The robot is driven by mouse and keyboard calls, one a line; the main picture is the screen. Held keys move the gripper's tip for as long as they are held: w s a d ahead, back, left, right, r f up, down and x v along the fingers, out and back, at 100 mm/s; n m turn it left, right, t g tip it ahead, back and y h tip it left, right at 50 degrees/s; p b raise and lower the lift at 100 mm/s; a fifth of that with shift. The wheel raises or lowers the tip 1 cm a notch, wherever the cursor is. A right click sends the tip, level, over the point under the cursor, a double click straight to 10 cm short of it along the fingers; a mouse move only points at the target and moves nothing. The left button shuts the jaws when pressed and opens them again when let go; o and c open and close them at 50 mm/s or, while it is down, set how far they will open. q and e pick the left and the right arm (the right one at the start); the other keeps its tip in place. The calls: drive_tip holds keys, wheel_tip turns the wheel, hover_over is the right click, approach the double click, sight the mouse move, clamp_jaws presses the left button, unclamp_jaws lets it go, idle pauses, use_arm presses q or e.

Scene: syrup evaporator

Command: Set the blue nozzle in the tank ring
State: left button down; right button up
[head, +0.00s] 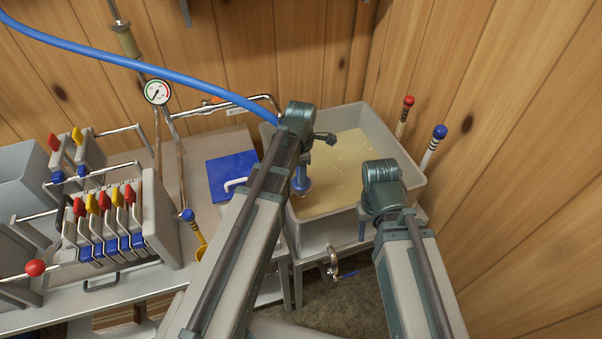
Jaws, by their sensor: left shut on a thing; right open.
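My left gripper (303,168) points down over the left part of the tank (318,232). It is shut on the blue nozzle (302,186), which shows just below it, above the pale yellow liquid. My own wrist and arm hide part of the nozzle and the grip. A blue hose (150,69) runs from the upper left to behind my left wrist. I cannot make out the tank ring. My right gripper (362,224) is open and empty at the tank's front right; its fingers are partly hidden by my wrist.
A pressure gauge (158,92) on pipes, a blue pad (232,177) and a rack of plates with coloured handles (115,225) stand left of the tank. A metal valve (332,265) sits at the tank's front. Wooden walls close off the back and right.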

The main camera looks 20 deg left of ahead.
use_arm(q)
drive_tip(key=shift+c, duration=2)
unclamp_jaws()
drive_tip(key=shift+o, duration=0.3)
drive_tip(key=o, duration=0.3)
drive_tip(key=shift+o, duration=0.2)
wheel_tip(320, 180, up, 8)
drive_tip(key=p, duration=0.8)
